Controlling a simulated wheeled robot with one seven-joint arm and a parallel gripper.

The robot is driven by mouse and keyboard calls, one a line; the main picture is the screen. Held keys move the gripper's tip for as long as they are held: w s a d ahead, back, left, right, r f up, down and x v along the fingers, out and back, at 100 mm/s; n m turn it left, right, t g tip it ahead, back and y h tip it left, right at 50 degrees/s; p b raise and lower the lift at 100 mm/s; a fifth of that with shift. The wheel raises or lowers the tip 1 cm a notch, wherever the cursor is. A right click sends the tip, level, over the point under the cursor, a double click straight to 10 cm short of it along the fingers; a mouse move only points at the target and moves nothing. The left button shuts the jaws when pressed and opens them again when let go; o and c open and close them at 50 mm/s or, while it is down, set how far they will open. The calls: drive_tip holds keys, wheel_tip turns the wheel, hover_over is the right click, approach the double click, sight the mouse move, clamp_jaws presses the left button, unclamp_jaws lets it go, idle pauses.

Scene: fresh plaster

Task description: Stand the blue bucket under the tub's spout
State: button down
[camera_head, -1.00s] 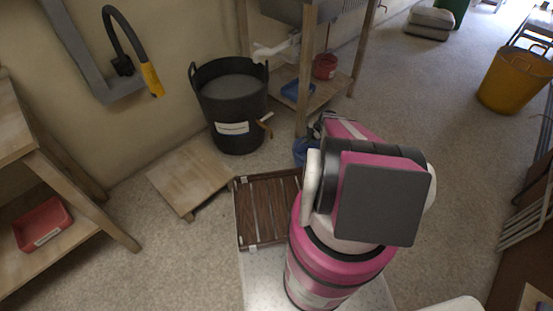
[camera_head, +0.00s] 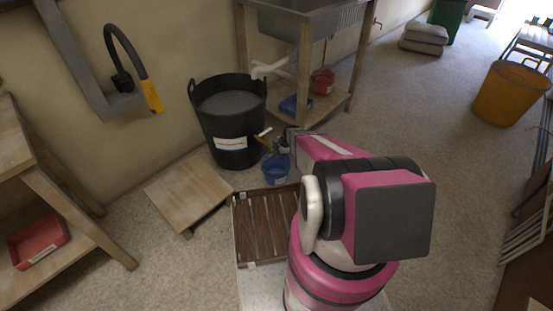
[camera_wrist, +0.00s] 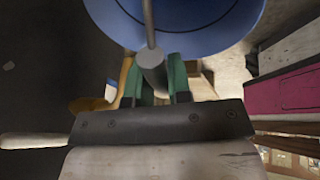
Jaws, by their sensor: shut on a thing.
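The blue bucket (camera_head: 275,172) hangs or stands beside the black tub (camera_head: 230,150), close to the tub's spout (camera_head: 266,144). I cannot tell whether its base touches the floor. My gripper (camera_head: 285,146) is above the bucket, shut on its handle. In the wrist view the green fingertips (camera_wrist: 160,82) close around the grey handle grip (camera_wrist: 151,62), and the blue bucket (camera_wrist: 225,38) opens beyond them. The orange spout (camera_wrist: 125,78) shows just left of the fingers, with the dark tub (camera_wrist: 45,80) further left. The tub holds grey stuff.
A sink stand (camera_head: 335,101) with a white drain pipe (camera_head: 268,70) is behind right. Open floor stretches to the right.

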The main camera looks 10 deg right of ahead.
drive_tip(key=shift+f, duration=1.7)
drive_tip(key=c, duration=1.3)
unclamp_jaws()
drive_tip(key=shift+c, duration=0.2)
drive_tip(key=v, duration=1.2)
drive_tip(key=s+a+r+m+h, duration=0.2)
drive_tip(key=s+r+m, duration=0.8)
drive_tip(key=r, duration=0.3)
drive_tip(key=s+a+r+m+g+h, duration=0.1)
drive_tip(key=s+a+r+m+h, duration=0.1)
drive_tip(key=s+r+m, duration=0.8)
drive_tip(key=shift+s+a+r+m+h, duration=0.25)
drive_tip(key=shift+a+r+m+h, duration=0.25)
drive_tip(key=shift+r, duration=1.05)
